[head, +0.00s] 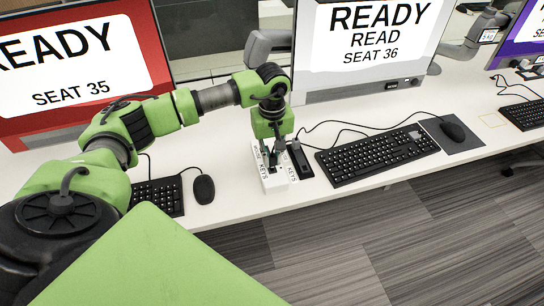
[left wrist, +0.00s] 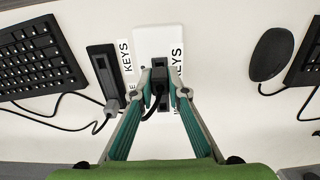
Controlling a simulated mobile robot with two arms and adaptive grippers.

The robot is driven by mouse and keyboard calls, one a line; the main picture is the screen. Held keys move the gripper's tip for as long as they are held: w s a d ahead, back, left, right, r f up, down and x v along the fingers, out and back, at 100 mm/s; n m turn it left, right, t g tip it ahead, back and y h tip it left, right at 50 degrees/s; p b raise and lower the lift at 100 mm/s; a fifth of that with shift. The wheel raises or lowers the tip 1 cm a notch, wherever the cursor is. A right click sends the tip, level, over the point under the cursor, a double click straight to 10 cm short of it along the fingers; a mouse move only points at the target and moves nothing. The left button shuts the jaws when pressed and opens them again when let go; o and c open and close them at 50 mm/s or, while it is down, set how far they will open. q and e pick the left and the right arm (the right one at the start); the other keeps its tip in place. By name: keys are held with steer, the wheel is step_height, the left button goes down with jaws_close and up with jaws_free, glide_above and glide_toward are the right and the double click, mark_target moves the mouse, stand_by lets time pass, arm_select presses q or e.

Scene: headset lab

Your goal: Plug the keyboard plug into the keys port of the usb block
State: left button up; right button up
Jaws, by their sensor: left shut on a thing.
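A white block (left wrist: 150,40) with a KEYS label lies on the desk; it also shows in the head view (head: 275,183). My left gripper (left wrist: 160,84) is shut on a small black plug (left wrist: 158,79), held over the white block. The gripper shows in the head view (head: 271,158) pointing down at the block. A dark cable runs from the plug between the fingers. Whether the plug is seated or just above a port cannot be told, as the fingertips hide it. My right gripper is not in view.
A black block (head: 300,160) with its own KEYS label stands beside the white one, with a grey plug (left wrist: 111,107) at one end. A keyboard (head: 375,155) and a mouse (head: 453,131) lie right; another mouse (head: 204,189) lies left. Monitors stand behind.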

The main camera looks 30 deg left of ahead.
mark_target(273, 156)
arm_select(q)
steer(key=shift+f+b, duration=0.7)
steer(key=shift+f, duration=0.2)
steer(key=o, duration=0.9)
steer(key=shift+r, duration=0.1)
step_height(273, 156, up, 12)
steer(key=shift+d, duration=0.1)
